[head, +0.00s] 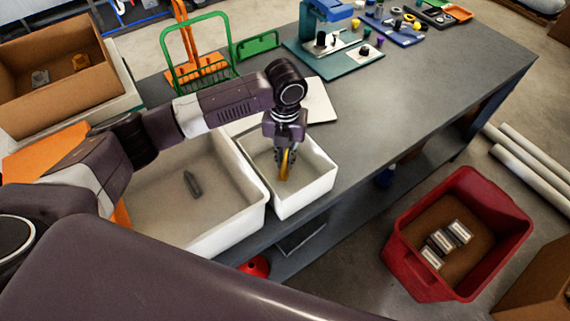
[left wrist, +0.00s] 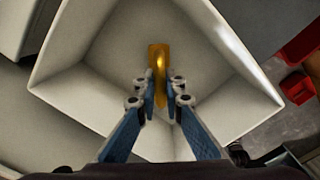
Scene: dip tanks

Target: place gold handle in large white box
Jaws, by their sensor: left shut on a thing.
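The gold handle (head: 284,173) is held upright or nearly so in my left gripper (head: 284,158), inside the smaller white box (head: 318,190). My left gripper is shut on it and points down. In the left wrist view the gold handle (left wrist: 158,62) sits between the blue fingers, with the smaller box's pale floor behind it. I cannot tell whether its lower end touches the floor. The large white box (head: 240,222) stands directly left of the smaller one and holds a dark grey piece (head: 192,184). My right gripper is not in view.
A white panel (head: 318,105) lies behind the smaller box. A green rack (head: 200,60) and a teal-based machine (head: 330,45) stand farther back on the grey table (head: 420,105). A red bin (head: 405,245) is on the floor at right. The table's right part is mostly clear.

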